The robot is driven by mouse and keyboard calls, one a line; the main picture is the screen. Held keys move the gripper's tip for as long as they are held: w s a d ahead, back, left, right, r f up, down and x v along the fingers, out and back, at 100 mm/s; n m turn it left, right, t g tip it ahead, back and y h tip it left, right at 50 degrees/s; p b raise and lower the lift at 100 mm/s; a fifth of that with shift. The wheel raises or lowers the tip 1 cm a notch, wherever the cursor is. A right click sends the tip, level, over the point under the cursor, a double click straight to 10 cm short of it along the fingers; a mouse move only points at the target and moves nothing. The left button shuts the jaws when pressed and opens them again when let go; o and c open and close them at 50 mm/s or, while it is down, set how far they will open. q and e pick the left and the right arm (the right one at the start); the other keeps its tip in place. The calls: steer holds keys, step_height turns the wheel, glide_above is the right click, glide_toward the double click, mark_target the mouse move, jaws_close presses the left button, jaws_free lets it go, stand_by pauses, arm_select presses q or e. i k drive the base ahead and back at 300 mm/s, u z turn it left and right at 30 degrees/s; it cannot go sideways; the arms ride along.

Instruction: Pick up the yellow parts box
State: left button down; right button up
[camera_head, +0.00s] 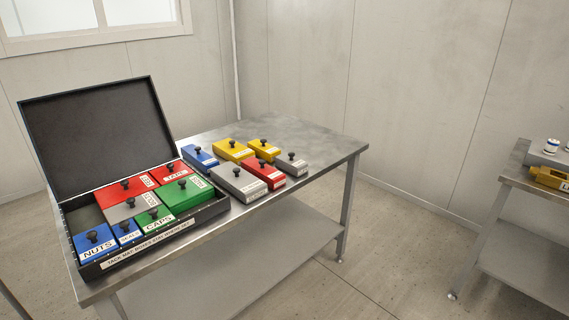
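Two yellow parts boxes stand on the metal table, right of the open case. The larger yellow box (231,149) has a black knob and a white label, between a blue box and a smaller yellow box (264,148). The smaller yellow box also has a black knob and a label, behind the red box. A further yellow item (551,177) is at the right edge on another table, cut off by the frame. The label texts on the yellow boxes are too small to read. Neither of my grippers is in view.
The open black case (150,246) holds several red, grey, green and blue boxes. A blue box (201,158), a grey box (237,183), a red box (265,171) and a small grey box (291,164) stand beside the yellow ones. The metal table (325,141) is bare at its far right.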

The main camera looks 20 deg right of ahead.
mark_target(237, 151)
steer(key=z, duration=0.8)
steer(key=k, duration=1.05)
steer(key=z, duration=1.25)
steer(key=i, duration=0.7)
steer(key=u, duration=0.8)
steer(key=i, duration=1.8)
steer(key=u, duration=1.1)
